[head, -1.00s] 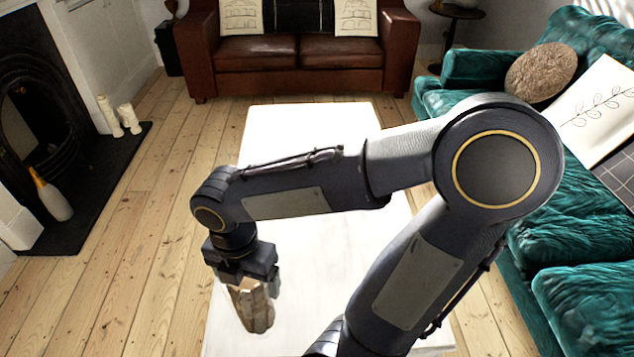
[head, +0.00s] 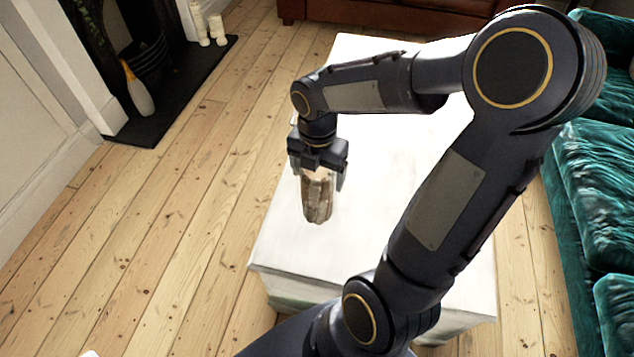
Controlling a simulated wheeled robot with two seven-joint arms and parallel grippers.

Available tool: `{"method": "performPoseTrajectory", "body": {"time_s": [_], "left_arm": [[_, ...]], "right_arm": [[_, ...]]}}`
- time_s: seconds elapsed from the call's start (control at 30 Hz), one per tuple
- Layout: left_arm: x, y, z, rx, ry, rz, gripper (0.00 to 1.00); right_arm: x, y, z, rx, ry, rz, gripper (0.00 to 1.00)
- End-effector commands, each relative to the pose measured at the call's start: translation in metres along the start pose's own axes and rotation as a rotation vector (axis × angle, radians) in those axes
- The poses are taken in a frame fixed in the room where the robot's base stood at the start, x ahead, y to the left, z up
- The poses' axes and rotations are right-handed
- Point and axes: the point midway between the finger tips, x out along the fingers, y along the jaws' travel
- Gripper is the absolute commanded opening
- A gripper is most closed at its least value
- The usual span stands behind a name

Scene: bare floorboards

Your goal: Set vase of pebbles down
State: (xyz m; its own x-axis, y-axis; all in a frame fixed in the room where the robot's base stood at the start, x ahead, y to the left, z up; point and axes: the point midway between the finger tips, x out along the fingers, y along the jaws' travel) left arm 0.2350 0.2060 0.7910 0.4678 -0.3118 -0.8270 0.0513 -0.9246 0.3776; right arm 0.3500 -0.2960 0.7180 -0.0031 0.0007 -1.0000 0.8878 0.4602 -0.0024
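The vase of pebbles (head: 317,200) is a small brownish, stone-textured vessel in the middle of the head view. My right arm comes in from the lower right, and its gripper (head: 318,178) points down with a finger on each side of the vase's top, shut on it. The vase is nearly upright over the left part of the white table (head: 400,235). I cannot tell whether its base touches the tabletop. My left gripper is not in view.
Bare tabletop lies around the vase; its left edge is close by. A teal sofa (head: 600,190) stands along the right. A brown leather sofa (head: 420,12) is at the back. A white and orange bottle-like object (head: 138,92) stands on the dark hearth (head: 165,110). Floorboards at left are clear.

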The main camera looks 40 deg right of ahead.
Motion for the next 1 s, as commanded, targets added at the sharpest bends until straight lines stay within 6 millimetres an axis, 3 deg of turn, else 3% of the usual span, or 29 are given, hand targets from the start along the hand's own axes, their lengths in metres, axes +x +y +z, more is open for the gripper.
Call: {"method": "performPoseTrajectory", "body": {"time_s": [0.2,0.47,0.73,1.0], "left_arm": [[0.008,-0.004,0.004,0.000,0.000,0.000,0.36],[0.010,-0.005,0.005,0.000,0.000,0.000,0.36],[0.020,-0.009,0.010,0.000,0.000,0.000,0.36],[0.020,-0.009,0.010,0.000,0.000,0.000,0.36]], "right_arm": [[0.024,0.009,0.020,0.001,-0.004,0.004,0.11],[0.033,0.012,0.027,-0.001,-0.004,0.005,0.11],[0.065,0.014,0.031,-0.001,-0.003,0.004,0.11],[0.067,0.014,0.031,0.000,-0.005,0.006,0.11]]}}
